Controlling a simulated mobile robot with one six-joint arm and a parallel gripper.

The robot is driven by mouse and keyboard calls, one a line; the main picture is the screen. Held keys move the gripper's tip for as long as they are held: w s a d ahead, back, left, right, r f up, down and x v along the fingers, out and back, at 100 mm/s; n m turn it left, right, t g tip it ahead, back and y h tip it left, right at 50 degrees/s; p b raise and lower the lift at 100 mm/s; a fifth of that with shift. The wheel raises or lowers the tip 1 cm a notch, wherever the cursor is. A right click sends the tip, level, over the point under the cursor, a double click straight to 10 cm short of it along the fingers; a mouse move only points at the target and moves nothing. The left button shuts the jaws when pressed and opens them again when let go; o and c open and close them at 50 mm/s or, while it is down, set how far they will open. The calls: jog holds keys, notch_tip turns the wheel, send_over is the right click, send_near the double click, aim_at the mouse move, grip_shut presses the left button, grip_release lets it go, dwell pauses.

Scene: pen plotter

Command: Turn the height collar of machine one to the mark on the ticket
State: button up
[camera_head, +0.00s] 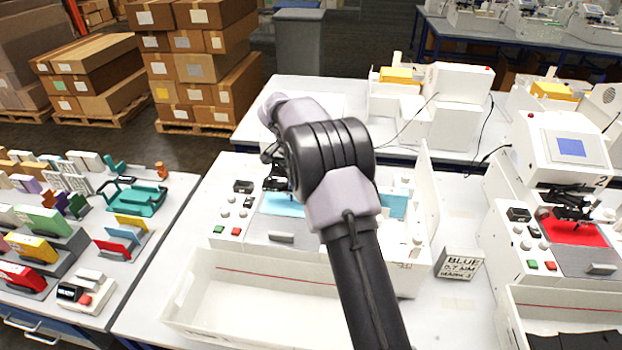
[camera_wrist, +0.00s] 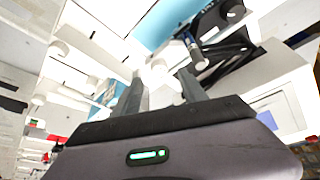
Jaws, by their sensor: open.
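Machine one (camera_head: 418,262) is the white plotter in the middle of the head view, with a blue sheet (camera_head: 285,205) on its bed. My arm covers much of it. The ticket (camera_head: 460,265) stands on the table at its right and reads "BLUE 0.7 MM"; its lowest line is too small to read surely. In the wrist view my gripper (camera_wrist: 163,82) is open, its two fingers apart around or just in front of a pale rounded part (camera_wrist: 157,72). I cannot tell whether this is the height collar, or whether the fingers touch it. A dark pen holder (camera_wrist: 228,52) is beyond the right finger.
A white tray (camera_head: 215,310) fronts machine one. Machine two (camera_head: 515,225), with a red sheet, stands at the right. Coloured holders and a small button box (camera_head: 85,295) fill the left table. Another white machine (camera_head: 460,85) is behind. An upright white panel (camera_head: 425,190) edges machine one.

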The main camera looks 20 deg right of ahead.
jog(key=p+v, duration=0.1)
jog(key=v, duration=1.1)
jog(key=shift+s+r+p, duration=0.2)
jog(key=shift+p, duration=0.1)
jog(key=shift+a, duration=0.1)
